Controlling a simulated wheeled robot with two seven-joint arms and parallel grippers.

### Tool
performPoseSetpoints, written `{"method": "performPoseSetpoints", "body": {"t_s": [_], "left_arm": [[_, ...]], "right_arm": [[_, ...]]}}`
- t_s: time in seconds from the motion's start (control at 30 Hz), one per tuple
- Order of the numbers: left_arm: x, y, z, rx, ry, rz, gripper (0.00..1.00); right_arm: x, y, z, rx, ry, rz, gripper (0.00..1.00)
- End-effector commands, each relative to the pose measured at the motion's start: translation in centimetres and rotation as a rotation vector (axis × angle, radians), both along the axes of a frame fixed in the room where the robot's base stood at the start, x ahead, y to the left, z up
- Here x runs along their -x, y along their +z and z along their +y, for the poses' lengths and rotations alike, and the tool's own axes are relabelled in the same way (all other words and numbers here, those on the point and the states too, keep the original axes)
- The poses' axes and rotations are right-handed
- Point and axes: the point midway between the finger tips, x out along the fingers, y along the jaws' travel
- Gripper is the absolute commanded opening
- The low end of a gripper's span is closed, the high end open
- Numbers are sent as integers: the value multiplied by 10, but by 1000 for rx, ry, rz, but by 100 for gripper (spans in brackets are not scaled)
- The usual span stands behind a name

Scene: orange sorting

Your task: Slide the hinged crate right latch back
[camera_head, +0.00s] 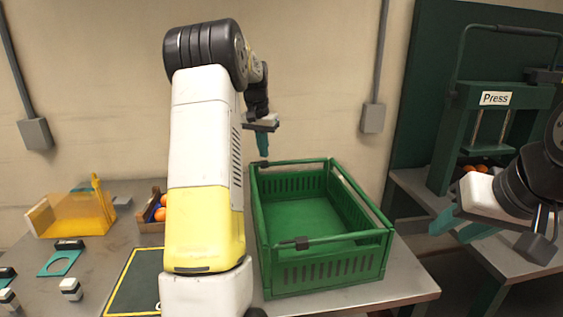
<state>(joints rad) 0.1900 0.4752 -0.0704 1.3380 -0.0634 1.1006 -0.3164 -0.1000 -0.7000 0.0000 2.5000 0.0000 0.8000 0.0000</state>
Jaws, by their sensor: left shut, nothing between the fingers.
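The green hinged crate (325,272) stands on the table, empty, with slotted walls and raised rim bars. One dark latch (295,243) sits on the near rim bar, left of its middle. Another small dark piece, seemingly the other latch (264,164), is at the far rim near the back left corner. My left gripper (262,152) points down with shut teal fingers, empty. Its tips are just above or touching that far dark piece; I cannot tell which. My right gripper (460,229) is right of the crate, away from both latches; its finger opening is unclear.
The green press (490,125) stands on a second table at the right, with oranges by it. A wooden box with oranges (157,208), a yellow bin (75,217) and small blocks (71,288) are on the left. My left arm hides the table's middle left.

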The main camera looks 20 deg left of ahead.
Motion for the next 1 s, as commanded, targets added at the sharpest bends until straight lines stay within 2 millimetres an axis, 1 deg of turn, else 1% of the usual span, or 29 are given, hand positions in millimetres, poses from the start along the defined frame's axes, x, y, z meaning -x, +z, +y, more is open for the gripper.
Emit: {"method": "performPoseSetpoints", "body": {"t_s": [0.17, 0.83, 1.0], "left_arm": [[0, -1, 0, 0, 0, 0, 0], [0, -14, 0, 0, 0, 0, 0], [0, -14, 0, 0, 0, 0, 0]], "right_arm": [[0, 0, 0, 0, 0, 0, 36], [0, 0, 0, 0, 0, 0, 36], [0, 0, 0, 0, 0, 0, 36]]}}
